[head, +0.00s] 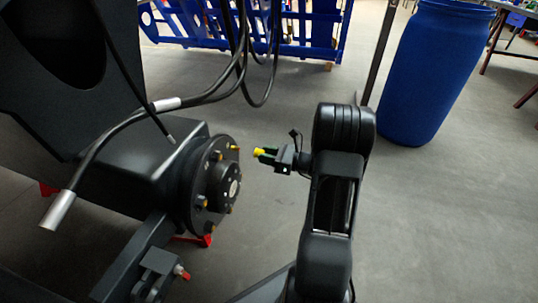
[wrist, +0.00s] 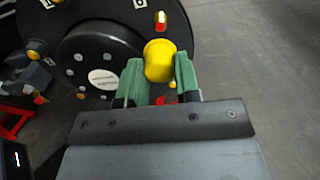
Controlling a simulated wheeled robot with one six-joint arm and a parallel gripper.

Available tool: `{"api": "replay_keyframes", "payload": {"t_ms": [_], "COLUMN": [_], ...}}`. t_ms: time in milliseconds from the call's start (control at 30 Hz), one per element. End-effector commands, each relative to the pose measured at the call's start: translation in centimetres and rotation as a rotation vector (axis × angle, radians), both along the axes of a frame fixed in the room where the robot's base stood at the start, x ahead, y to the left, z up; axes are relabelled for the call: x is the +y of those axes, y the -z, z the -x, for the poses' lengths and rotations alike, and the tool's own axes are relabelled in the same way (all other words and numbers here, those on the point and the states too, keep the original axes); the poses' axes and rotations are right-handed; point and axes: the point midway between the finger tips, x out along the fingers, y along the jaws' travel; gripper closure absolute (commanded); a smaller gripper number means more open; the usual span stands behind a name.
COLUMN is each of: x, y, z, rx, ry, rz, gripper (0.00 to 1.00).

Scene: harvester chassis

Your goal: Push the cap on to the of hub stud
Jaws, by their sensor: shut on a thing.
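The yellow cap (head: 258,152) is held in my gripper (head: 266,155), to the right of the black wheel hub (head: 213,180) and apart from it in the head view. In the wrist view the cap (wrist: 159,62) sits between the two green fingers of my gripper (wrist: 159,78), which are shut on it. A brass-coloured stud (head: 235,148) stands out from the upper right of the hub flange, at about the cap's height in the picture. In the wrist view a stud (wrist: 160,18) with a red band shows just beyond the cap. The gap between them is hard to judge.
More studs (head: 200,202) ring the hub flange. A hose with a metal end (head: 62,210) hangs left of the hub, and black cables (head: 245,55) hang above. A blue barrel (head: 430,70) stands at the back right. The floor right of my arm is clear.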

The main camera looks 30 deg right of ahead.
Motion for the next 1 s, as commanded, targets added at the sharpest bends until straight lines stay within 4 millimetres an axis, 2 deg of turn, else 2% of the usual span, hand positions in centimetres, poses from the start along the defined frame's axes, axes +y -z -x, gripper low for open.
{"api": "replay_keyframes", "payload": {"t_ms": [500,1000], "x": [2.9,3.5], "y": [0.0,0.0], "z": [-3.1,-3.8], "rx": [0.001,0.000], "ry": [-0.001,0.001], "rz": [0.001,0.001], "gripper": [0.83,0.83]}}
